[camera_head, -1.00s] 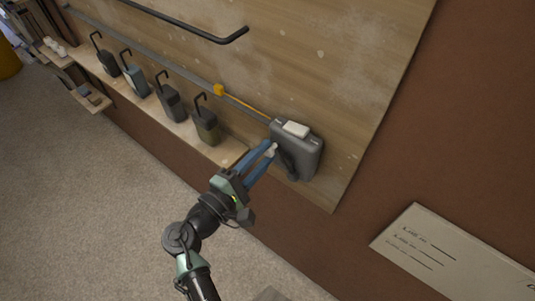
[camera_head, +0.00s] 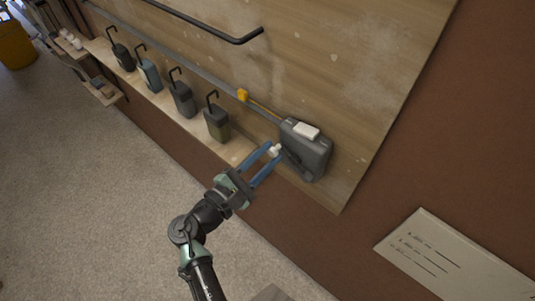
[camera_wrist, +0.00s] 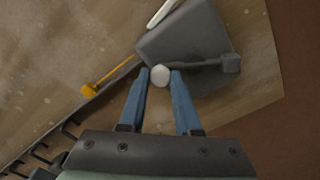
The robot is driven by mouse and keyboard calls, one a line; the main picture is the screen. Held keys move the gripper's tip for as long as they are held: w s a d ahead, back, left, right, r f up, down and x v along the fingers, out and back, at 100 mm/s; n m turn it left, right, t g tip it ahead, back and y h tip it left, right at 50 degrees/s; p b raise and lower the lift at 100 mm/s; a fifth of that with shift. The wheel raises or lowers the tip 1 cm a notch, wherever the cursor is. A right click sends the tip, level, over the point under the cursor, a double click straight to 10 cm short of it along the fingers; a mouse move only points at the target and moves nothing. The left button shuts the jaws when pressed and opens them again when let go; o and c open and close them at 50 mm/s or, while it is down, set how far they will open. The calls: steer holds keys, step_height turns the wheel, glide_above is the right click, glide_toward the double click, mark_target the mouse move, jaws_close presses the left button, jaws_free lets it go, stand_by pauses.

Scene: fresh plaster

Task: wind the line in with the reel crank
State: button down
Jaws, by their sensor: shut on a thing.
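A grey reel box (camera_head: 306,150) is mounted on the wooden wall panel; it also shows in the wrist view (camera_wrist: 187,38). Its dark crank arm (camera_wrist: 200,65) runs across the front, from a hub at right to a white knob (camera_wrist: 160,76). My gripper (camera_head: 275,151), with two blue fingers, is shut on the knob, which sits between the fingertips in the wrist view. The yellow line (camera_head: 264,111) runs from the reel up-left to an orange block (camera_head: 242,95), which also shows in the wrist view (camera_wrist: 88,90). A short length of line is visible.
A wooden ledge (camera_head: 155,92) left of the reel holds several dark canisters with hooked tops. A black rail (camera_head: 205,26) sticks out above. A pale sign (camera_head: 450,258) is at lower right. The carpet in front is mostly clear.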

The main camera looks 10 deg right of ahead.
steer(key=c, duration=0.6)
jaws_free()
steer(key=shift+a, duration=0.1)
steer(key=b+v, duration=0.4)
steer(key=v, duration=0.9)
